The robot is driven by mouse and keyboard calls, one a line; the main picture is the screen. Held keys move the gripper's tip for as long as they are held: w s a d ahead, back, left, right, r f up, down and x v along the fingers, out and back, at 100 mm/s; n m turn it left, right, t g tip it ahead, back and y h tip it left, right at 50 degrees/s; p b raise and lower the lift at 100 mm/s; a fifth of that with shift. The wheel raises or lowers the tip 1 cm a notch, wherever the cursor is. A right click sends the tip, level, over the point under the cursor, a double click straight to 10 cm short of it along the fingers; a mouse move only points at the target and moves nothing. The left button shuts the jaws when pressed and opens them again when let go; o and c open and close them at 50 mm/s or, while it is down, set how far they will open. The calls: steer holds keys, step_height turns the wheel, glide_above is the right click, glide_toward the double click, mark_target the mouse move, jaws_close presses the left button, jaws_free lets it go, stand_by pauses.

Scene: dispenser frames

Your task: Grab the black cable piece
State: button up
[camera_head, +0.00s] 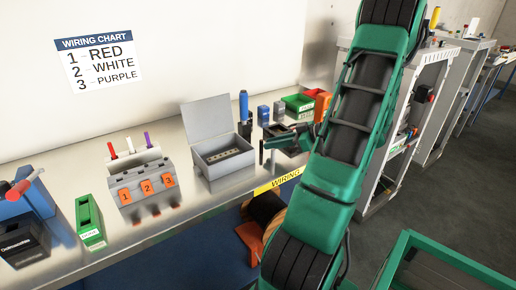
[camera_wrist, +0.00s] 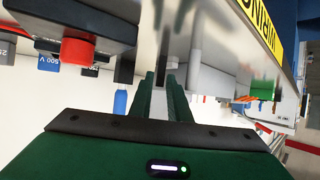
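My gripper (camera_wrist: 167,78) is at the right of the grey open-lidded box in the head view, low over the bench. In the wrist view its two green fingers are close together with a narrow pale strip between them. A thin dark upright strip (camera_wrist: 163,48) shows just beyond the fingertips; it may be the black cable piece, but I cannot tell for sure. A dark upright piece (camera_head: 262,152) also shows at the gripper's end in the head view. Whether the fingers touch it is unclear.
The grey box (camera_head: 222,160) stands open on the metal bench. A blue-handled tool (camera_head: 244,106), green bin (camera_head: 298,103) and orange bin (camera_head: 323,107) stand behind. A numbered block (camera_head: 147,188) is left. A cable spool (camera_head: 264,207) is below the bench edge, by the yellow label (camera_head: 279,182).

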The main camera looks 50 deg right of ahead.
mark_target(261, 153)
steer(key=shift+x, duration=2.65)
steer(key=shift+a, duration=0.1)
jaws_close()
